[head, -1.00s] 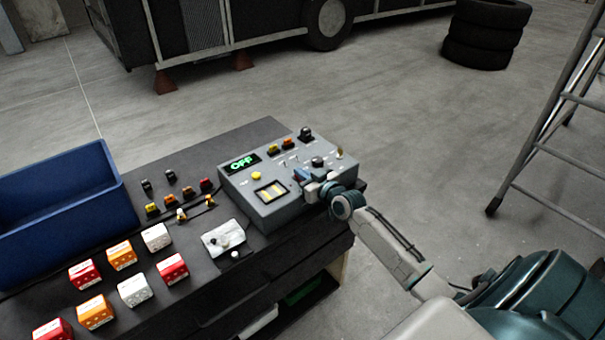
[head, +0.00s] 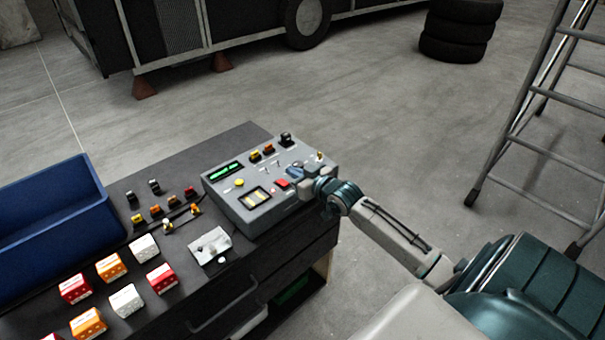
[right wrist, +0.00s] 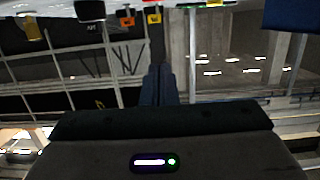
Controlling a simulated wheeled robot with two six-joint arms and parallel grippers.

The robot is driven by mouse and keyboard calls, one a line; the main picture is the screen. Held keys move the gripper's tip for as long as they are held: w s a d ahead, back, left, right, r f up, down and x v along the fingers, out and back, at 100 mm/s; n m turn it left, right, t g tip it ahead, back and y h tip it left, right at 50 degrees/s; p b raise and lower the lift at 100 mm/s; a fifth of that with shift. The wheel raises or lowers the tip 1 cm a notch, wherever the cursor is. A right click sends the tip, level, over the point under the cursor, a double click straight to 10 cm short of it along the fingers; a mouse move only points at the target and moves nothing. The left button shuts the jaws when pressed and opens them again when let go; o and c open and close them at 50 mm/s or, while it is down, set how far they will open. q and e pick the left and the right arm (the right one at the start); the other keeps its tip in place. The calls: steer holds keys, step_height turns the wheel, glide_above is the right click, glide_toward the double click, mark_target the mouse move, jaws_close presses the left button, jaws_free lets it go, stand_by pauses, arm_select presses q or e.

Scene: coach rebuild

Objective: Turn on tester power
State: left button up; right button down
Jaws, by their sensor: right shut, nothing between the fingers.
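The tester is a grey box (head: 235,205) with a sloped panel at the right end of the dark bench in the head view. Its display (head: 226,171) shows a line of small green text too small to read surely. A red button or switch (head: 281,183) shows on the panel, just left of my right gripper (head: 296,173). The right gripper is shut and empty, with its blue fingertips over the panel's right part; I cannot tell whether they touch it. The shut fingers also show in the right wrist view (right wrist: 160,85). My left gripper is not in view.
The dark bench (head: 130,178) also holds a blue bin (head: 50,215), several red, orange and white blocks (head: 128,300), small switches and a light plate (head: 209,246). A stepladder (head: 505,150) and stacked tires (head: 460,30) stand on the floor at right.

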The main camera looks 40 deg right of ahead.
steer(key=v, duration=0.3)
steer(key=shift+s+r, duration=0.25)
steer(key=shift+r, duration=0.15)
